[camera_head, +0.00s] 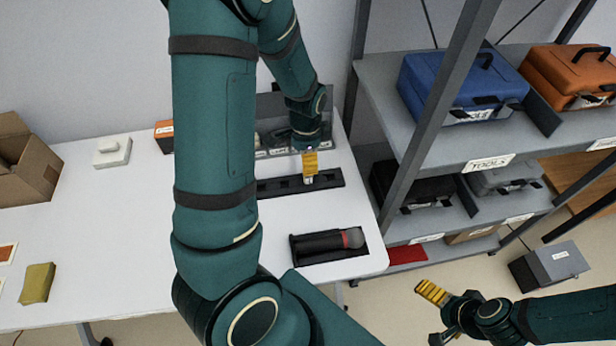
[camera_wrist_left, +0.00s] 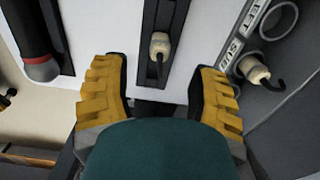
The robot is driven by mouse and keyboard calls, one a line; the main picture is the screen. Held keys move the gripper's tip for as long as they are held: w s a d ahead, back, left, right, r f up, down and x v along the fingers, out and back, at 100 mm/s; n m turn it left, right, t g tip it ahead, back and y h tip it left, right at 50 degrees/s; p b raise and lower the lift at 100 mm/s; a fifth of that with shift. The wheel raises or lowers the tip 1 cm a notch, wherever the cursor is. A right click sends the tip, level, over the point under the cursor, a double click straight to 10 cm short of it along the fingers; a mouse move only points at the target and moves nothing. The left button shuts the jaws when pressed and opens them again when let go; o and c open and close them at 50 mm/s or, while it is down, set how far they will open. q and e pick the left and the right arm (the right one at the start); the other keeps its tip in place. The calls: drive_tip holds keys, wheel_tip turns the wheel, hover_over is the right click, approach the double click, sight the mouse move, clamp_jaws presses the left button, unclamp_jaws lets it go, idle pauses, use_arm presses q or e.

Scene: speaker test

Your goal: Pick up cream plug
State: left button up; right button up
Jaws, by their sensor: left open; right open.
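A cream plug (camera_wrist_left: 160,45) with a dark cable end sits in a black slotted strip (camera_wrist_left: 178,12); the strip also lies on the white table in the head view (camera_head: 272,188). A second cream plug (camera_wrist_left: 254,70) is at the labelled grey rack to the right in the left wrist view. My left gripper (camera_wrist_left: 160,82) is open, its yellow fingers on either side of the line to the first plug, with nothing between them. In the head view the left gripper (camera_head: 310,165) is over the strip. My right gripper (camera_head: 437,314) is open and empty, away from the table at lower right.
A black tray (camera_head: 300,257) holds a dark microphone-like item with a red band (camera_head: 353,238). A grey rack (camera_head: 268,150) stands behind the strip. Shelves (camera_head: 420,135) with tool cases are right of the table. The table's left part has clear room.

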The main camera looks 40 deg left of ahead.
use_arm(q)
drive_tip(key=f+b, duration=0.1)
drive_tip(key=f, duration=0.4)
drive_tip(key=shift+w+d+f+b, duration=0.15)
drive_tip(key=shift+w+b, duration=0.05)
drive_tip(key=shift+b, duration=0.2)
clamp_jaws()
